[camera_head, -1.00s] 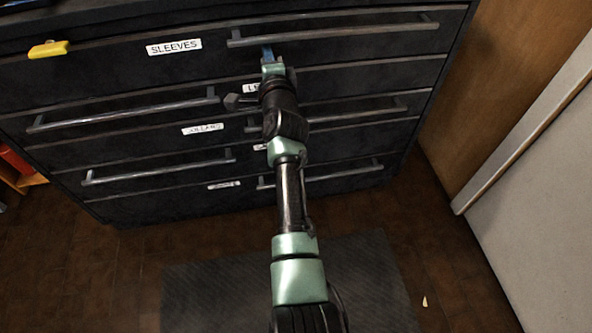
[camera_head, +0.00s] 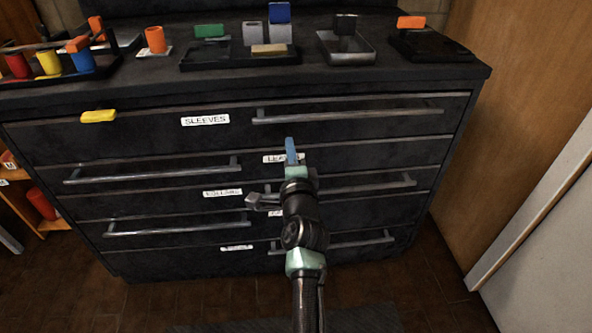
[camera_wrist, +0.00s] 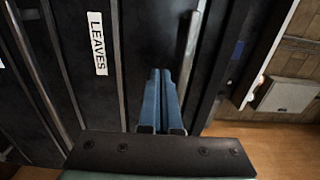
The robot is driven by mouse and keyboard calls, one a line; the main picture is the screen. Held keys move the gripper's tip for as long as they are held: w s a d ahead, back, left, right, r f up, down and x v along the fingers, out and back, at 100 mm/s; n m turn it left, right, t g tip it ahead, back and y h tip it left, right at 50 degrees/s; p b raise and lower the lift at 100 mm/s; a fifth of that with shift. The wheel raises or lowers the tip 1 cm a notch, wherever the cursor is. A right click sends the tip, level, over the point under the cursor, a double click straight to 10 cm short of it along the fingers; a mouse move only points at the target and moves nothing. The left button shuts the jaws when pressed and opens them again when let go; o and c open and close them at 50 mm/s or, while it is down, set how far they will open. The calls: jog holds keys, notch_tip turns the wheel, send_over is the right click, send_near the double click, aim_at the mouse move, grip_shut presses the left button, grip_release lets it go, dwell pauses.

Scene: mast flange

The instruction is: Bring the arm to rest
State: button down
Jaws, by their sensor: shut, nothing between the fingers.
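My gripper (camera_head: 291,148) is in front of the dark drawer cabinet (camera_head: 160,147), near the drawer labelled LEAVES. Its blue fingers point toward the cabinet. In the wrist view my gripper (camera_wrist: 160,75) is shut with nothing between its fingers. The LEAVES label (camera_wrist: 97,43) shows to the left of the fingers. My arm reaches up from the bottom of the head view.
The drawers look shut, and their bar handles (camera_head: 350,115) stick out. A yellow block (camera_head: 98,116) sits at the top drawer's left. The cabinet top holds a grey tray (camera_head: 345,58), a green block (camera_head: 209,30) and coloured cups. A wooden panel (camera_head: 530,110) stands at right.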

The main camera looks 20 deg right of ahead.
jog(key=p+v, duration=0.2)
jog(key=v, duration=0.4)
jog(key=shift+s, duration=0.3)
jog(key=s+a+r+n+t+y, duration=0.15)
jog(key=a+r+n, duration=0.25)
jog(key=r, duration=0.6)
jog(key=a+r+n+t+y, duration=0.1)
jog(key=a+r+n+t, duration=0.3)
jog(key=r, duration=0.7)
jog(key=s+a+r+n+t+y, duration=0.1)
jog(key=a+r+n, duration=0.4)
jog(key=r, duration=0.5)
jog(key=s+a+r+n+t+y, duration=0.15)
jog(key=s+a+r+n, duration=0.25)
jog(key=s+r, duration=0.5)
jog(key=s+a+r+n+t+y, duration=0.15)
jog(key=s+a+r+n, duration=0.3)
jog(key=s+r, duration=0.45)
notch_tip(320, 180, up, 27)
jog(key=w+p, duration=0.1)
jog(key=p, duration=2.7)
jog(key=shift+t+h, duration=0.35)
jog(key=shift+h, duration=0.1)
jog(key=shift+w+d, duration=0.1)
jog(key=shift+d, duration=0.05)
